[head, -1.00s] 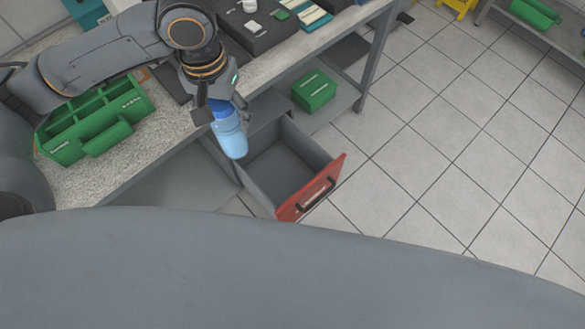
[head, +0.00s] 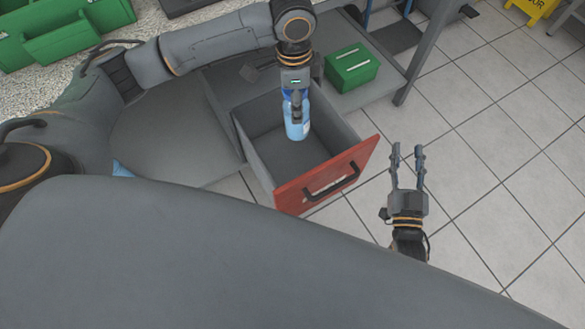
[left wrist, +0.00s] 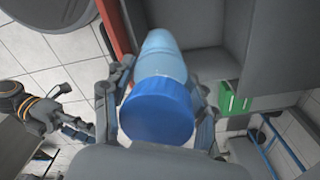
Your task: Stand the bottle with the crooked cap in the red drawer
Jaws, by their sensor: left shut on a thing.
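The red drawer (head: 290,192) is pulled open under the bench, its grey inside empty apart from the bottle over it. A light blue bottle (head: 297,130) with a blue cap hangs roughly upright within the drawer's outline; I cannot tell if its base touches the floor. My left gripper (head: 294,101) is shut on it near the top. In the left wrist view the blue cap (left wrist: 158,112) faces the camera, with fingers on both sides; its crookedness is not clear. My right gripper (head: 407,160) is open and empty, right of the drawer front.
A green box (head: 352,68) sits on the lower shelf behind the drawer. Green trays (head: 75,30) stand on the bench at upper left. A yellow floor sign (head: 530,9) is far right.

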